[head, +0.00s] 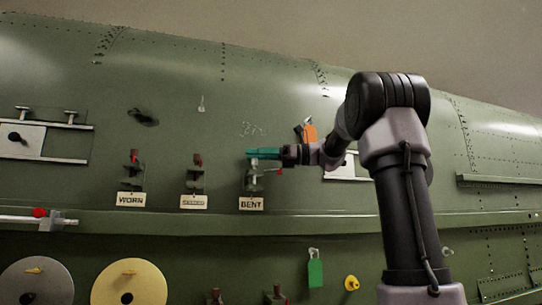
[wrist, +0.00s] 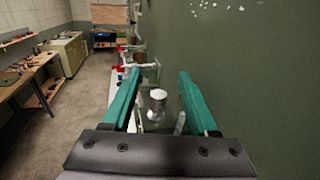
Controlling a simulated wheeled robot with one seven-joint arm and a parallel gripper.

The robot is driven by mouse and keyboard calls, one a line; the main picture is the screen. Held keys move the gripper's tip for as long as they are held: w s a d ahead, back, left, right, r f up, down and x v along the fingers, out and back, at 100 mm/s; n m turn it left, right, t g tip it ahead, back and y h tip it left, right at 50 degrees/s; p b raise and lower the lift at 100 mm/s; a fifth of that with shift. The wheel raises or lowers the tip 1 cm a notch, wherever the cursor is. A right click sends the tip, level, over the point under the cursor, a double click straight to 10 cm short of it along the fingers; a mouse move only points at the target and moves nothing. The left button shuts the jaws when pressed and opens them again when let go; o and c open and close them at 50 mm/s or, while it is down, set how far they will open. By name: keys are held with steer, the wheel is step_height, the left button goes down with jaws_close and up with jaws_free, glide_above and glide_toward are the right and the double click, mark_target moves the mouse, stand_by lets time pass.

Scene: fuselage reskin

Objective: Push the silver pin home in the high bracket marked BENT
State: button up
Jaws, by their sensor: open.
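The high bracket marked BENT (head: 253,181) stands on the green fuselage side above its label (head: 251,204). My gripper (head: 263,153) reaches in from the right, its teal fingers level with the bracket's top. In the wrist view my gripper (wrist: 160,72) is open, one finger on each side of a silver, round-topped piece (wrist: 158,95) that looks like the pin. Gaps show between this piece and both fingers. How deep the pin sits cannot be told. The fingers partly cover the bracket's top in the head view.
Brackets marked WORN (head: 133,172) and SEIZED (head: 194,175) stand to the left. An orange tag (head: 310,133) hangs near my arm. A long ledge (head: 180,222) runs below the labels. In the wrist view a workbench (wrist: 30,75) lies off left beyond open floor.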

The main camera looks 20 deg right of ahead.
steer(key=v, duration=0.7)
steer(key=shift+d, duration=0.25)
steer(key=shift+s+d, duration=0.1)
steer(key=shift+s, duration=0.05)
